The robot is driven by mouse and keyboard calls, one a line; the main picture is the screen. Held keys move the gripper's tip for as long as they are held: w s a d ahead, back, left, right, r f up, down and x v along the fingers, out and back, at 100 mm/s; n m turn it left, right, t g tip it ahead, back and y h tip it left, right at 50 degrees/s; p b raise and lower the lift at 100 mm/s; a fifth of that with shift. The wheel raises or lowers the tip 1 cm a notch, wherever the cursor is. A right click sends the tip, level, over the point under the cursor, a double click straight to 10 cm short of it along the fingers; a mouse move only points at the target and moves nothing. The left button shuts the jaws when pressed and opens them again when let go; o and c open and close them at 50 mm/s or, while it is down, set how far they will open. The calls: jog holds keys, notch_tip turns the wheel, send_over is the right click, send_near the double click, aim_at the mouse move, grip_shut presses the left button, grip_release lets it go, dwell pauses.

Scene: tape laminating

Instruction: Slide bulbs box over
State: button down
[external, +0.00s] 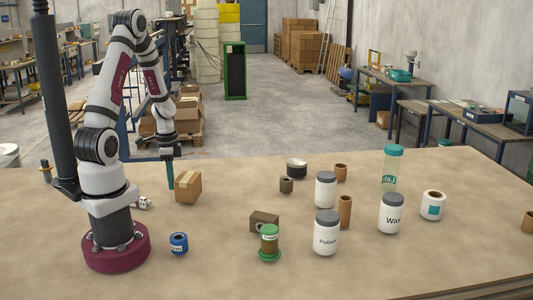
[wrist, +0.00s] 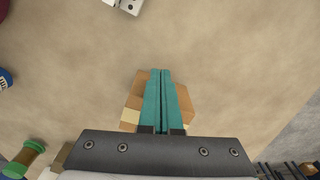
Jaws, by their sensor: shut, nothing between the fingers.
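A small cardboard box (external: 188,187) with a strip of paler tape stands on the tabletop near my arm; no "bulbs" label is readable on it. It also shows in the wrist view (wrist: 190,105), partly hidden behind my fingers. My gripper (external: 170,186) points down with its teal fingers close to the box's left side. In the wrist view my two fingers (wrist: 160,73) lie together, empty, with their tips just past the box's upper edge. I cannot tell whether they touch it.
A white block with dark spots (external: 143,202) and a blue roll (external: 178,243) lie near my base. A brown box (external: 264,222), a green spool (external: 269,244), and several jars and rolls stand right. Bare tabletop lies between the cardboard box and these.

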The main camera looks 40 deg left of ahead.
jog(key=shift+w+d, duration=0.15)
jog(key=w+d, duration=1.4)
jog(key=shift+w+d, duration=0.25)
